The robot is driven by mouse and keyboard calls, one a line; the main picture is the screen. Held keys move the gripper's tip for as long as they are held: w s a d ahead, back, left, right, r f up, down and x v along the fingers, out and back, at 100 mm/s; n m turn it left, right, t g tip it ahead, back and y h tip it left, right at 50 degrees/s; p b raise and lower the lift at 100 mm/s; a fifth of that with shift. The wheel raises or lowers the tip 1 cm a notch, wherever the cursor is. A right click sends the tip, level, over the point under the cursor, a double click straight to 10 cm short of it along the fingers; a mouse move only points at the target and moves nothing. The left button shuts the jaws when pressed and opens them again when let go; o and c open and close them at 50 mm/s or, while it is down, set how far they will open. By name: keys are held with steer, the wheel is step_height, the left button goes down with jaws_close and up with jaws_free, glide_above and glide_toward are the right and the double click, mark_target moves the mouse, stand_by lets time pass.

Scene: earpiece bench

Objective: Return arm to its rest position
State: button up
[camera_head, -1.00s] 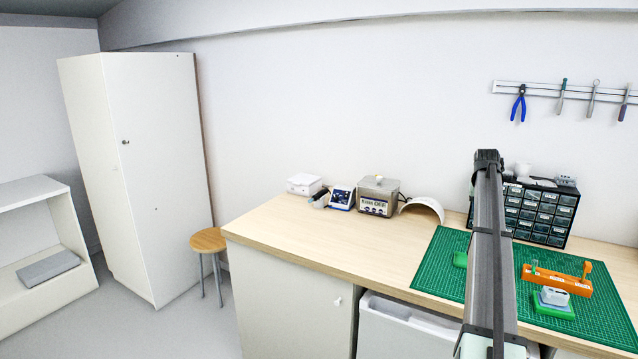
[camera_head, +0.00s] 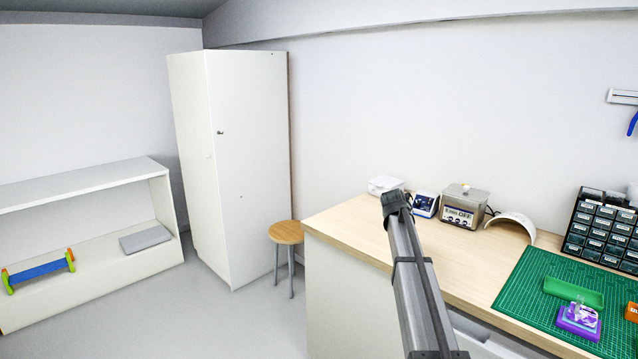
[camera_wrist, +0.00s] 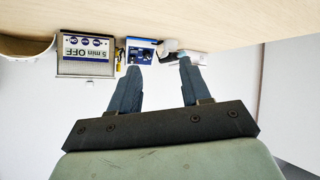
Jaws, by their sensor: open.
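My gripper (camera_wrist: 159,65) shows in the wrist view with its two fingers apart and nothing between them. Past the fingertips are the small bench devices and the wood top, seen upside down. In the head view my arm (camera_head: 412,275) rises from the bottom edge and overlaps the bench front and top. I cannot make out the fingers there.
The bench (camera_head: 350,225) carries a white box (camera_head: 385,185), a blue-white device (camera_head: 425,204), a metal cleaner (camera_head: 463,207), a curved white piece (camera_head: 512,226), a drawer cabinet (camera_head: 603,230) and a green mat (camera_head: 530,282) with coloured holders. A stool (camera_head: 286,233) stands left.

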steer(key=a+f+n+t+y, duration=0.2)
steer(key=a+f, duration=0.1)
steer(key=a, duration=1.3)
steer(key=s+a+f, duration=0.3)
steer(key=s+f, duration=0.1)
steer(key=f, duration=0.3)
steer(key=s+d+f+g, duration=0.1)
steer(key=s+f+g, duration=0.1)
steer(key=s+f, duration=0.6)
steer(key=s+d+f+g, duration=0.25)
steer(key=s+f, duration=0.25)
steer(key=f, duration=0.7)
steer(key=s+d+f+g, duration=0.1)
steer(key=s+f+g, duration=0.1)
steer(key=s+f, duration=0.6)
steer(key=s+d+f+g, duration=0.2)
steer(key=s+f+g, duration=0.1)
steer(key=s+f, duration=0.7)
steer(key=s+d+f+g, duration=0.1)
steer(key=s+f+g, duration=0.2)
steer(key=s+f, duration=0.75)
steer(key=s+f+g+y, duration=0.1)
steer(key=s+g, duration=0.5)
steer(key=s, duration=2.6)
steer(key=shift+s+d+f+y, duration=0.15)
steer(key=shift+s+f+y, duration=0.2)
steer(key=shift+y, duration=0.25)
